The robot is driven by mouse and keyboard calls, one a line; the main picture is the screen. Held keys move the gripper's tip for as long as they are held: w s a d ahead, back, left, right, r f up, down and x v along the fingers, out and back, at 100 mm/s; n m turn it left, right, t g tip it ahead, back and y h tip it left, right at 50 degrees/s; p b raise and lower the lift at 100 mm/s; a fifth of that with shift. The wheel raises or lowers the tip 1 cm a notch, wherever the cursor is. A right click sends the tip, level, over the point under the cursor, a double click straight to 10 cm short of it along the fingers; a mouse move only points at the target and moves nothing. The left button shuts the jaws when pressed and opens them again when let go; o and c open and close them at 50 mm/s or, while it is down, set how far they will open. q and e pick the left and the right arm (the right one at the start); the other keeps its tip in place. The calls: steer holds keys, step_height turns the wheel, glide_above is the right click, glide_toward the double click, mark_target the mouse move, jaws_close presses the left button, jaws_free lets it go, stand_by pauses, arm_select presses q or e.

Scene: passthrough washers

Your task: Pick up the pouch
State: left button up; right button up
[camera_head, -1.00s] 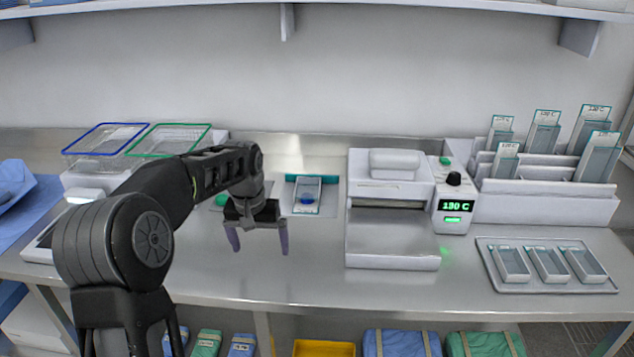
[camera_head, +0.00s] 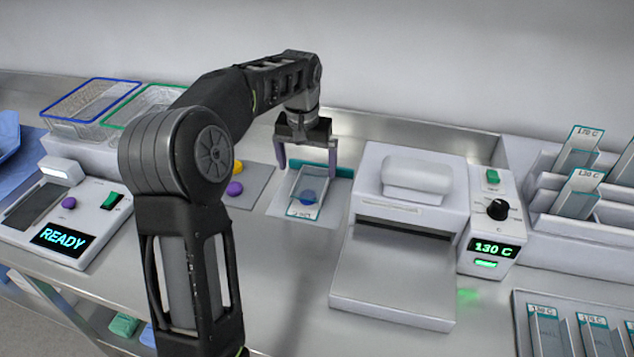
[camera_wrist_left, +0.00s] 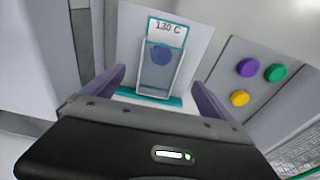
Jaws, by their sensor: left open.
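A clear pouch (camera_head: 309,187) with a teal band at its far end and a label reading 130 C lies on a pale mat (camera_head: 273,209) on the bench. A blue round item shows in it. The pouch also shows in the left wrist view (camera_wrist_left: 157,69), ahead of the fingers. My left gripper (camera_head: 307,170) is open over the far, teal end of the pouch, with one finger towards each side. Nothing is between the fingers that I can see gripped. My right gripper is not in view.
A white sealer (camera_head: 390,300) reading 130 C stands close on the right. A holder of pouches (camera_head: 560,235) and a tray (camera_head: 519,312) are further right. Purple and yellow discs (camera_head: 235,188) and a READY device (camera_head: 78,205) are left, with wire baskets (camera_head: 92,100) behind.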

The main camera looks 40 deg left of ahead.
mark_target(309, 187)
arm_select(q)
steer(key=shift+s, duration=0.15)
steer(key=shift+w+f, duration=0.15)
steer(key=shift+f, duration=0.5)
steer(key=shift+w+f, duration=0.15)
steer(key=shift+f, duration=0.5)
steer(key=f, duration=0.1)
steer(key=f+p, duration=0.1)
steer(key=f, duration=0.3)
steer(key=shift+w+a, duration=0.15)
steer(key=shift+w, duration=0.2)
steer(key=shift+c, duration=0.3)
steer(key=c, duration=1.3)
